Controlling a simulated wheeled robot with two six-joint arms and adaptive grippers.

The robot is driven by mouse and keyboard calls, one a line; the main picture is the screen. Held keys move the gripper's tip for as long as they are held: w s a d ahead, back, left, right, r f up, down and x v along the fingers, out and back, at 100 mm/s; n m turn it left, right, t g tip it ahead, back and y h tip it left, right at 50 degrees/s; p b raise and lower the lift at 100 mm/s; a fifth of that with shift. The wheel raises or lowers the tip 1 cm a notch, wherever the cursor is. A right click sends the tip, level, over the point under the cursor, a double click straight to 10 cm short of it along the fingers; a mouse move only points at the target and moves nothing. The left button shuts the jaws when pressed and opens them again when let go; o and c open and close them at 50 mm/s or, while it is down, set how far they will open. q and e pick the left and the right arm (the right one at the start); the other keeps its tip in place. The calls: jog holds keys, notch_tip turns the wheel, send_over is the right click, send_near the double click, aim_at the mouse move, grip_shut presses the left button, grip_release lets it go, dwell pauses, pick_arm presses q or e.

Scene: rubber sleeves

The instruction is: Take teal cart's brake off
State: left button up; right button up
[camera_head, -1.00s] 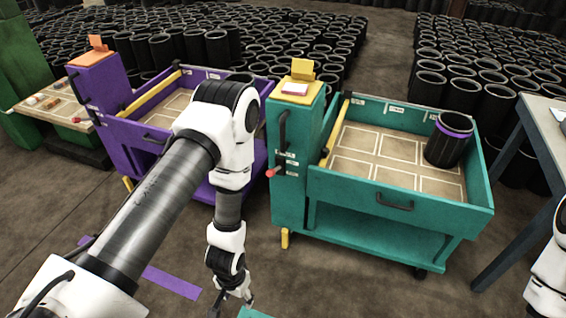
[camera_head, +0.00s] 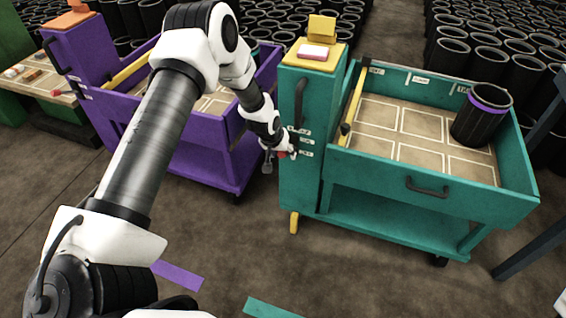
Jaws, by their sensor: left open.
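The teal cart (camera_head: 430,185) stands right of centre, with a tall teal post (camera_head: 305,185) at its left end. A red-tipped lever (camera_head: 293,152) sits low on the post's left side, mostly hidden by my left gripper. My left gripper (camera_head: 284,154) is open at the lever, its fingers close around or beside the red tip; I cannot tell whether they touch it. A yellow foot piece (camera_head: 294,222) hangs down at the post's base. My right gripper is out of view.
A purple cart (camera_head: 190,160) stands close on the left, partly behind my left arm. A black sleeve with a purple band (camera_head: 482,118) stands in the teal cart's tray. Many black sleeves fill the back. Floor in front is clear, with purple (camera_head: 178,275) and teal (camera_head: 270,308) strips.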

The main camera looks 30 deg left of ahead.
pick_arm(q)
jog(key=shift+w+d+f, duration=0.1)
jog(key=shift+w+f, duration=0.05)
jog(key=shift+f, duration=0.1)
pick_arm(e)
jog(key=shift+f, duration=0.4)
pick_arm(q)
grip_shut()
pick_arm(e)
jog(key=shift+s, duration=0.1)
